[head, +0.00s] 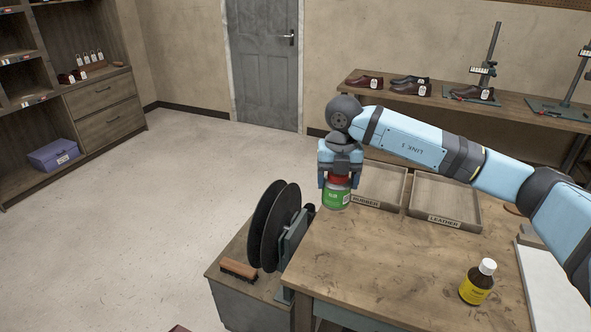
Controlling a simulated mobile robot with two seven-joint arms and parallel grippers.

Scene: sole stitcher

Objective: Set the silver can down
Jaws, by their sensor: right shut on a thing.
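The silver can (336,197) has a green label and a red top. It is upright at the far left corner of the wooden workbench (400,258). My right gripper (340,181) points down from above and is shut on the can's upper part, its fingers hiding some of the can. I cannot tell whether the can's base touches the bench top or hangs just above it. My left gripper is not in view.
Trays marked rubber (378,186) and leather (447,202) lie right of the can. A brown bottle (477,284) with a white cap stands at the front right. Dark discs (270,228) and a brush (239,269) are on the left stand. The bench middle is clear.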

